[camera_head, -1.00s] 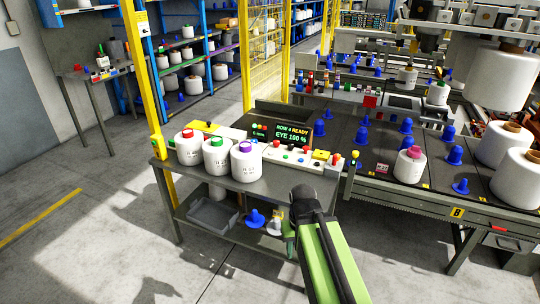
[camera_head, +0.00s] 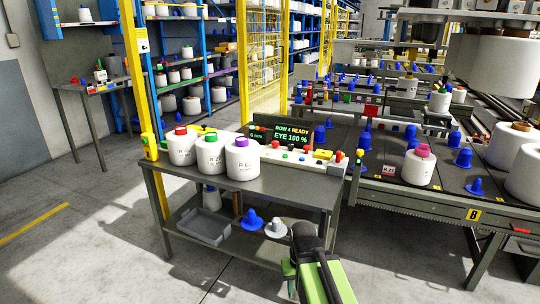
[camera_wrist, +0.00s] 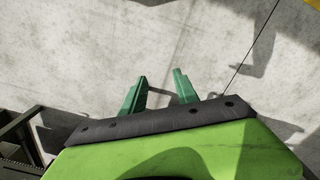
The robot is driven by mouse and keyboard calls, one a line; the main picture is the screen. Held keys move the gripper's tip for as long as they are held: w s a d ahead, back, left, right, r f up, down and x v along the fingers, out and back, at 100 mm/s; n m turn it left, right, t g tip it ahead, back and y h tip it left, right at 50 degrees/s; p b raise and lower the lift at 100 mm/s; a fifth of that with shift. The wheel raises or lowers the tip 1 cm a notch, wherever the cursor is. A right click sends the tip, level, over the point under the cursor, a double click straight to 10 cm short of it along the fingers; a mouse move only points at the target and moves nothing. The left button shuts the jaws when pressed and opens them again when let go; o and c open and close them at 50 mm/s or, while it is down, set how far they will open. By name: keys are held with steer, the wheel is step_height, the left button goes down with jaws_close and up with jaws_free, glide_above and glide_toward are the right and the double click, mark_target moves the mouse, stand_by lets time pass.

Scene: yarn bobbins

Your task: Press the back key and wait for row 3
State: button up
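The display (camera_head: 292,136) on the bench reads "ROW 4 READY" and "EYE 100 %". In front of it is a pale key panel (camera_head: 300,159) with small coloured keys, including red, blue and green ones. A yellow block (camera_head: 322,154) and a red-topped button (camera_head: 339,156) are at its right end. The labels are too small to tell which is the back key. In the wrist view my gripper (camera_wrist: 160,76) is open and empty, its green fingers over bare floor. In the head view my arm is low before the bench, away from the panel.
Three white bobbins with red, green and purple tops stand on the bench (camera_head: 275,184), left of the panel. A grey tray (camera_head: 205,226) and blue and grey cones are on its lower shelf. The machine with more bobbins is at right. Floor at left is clear.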

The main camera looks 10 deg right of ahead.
steer(key=shift+c, duration=0.5)
jaws_close()
steer(key=shift+d, duration=0.1)
stand_by(1.2)
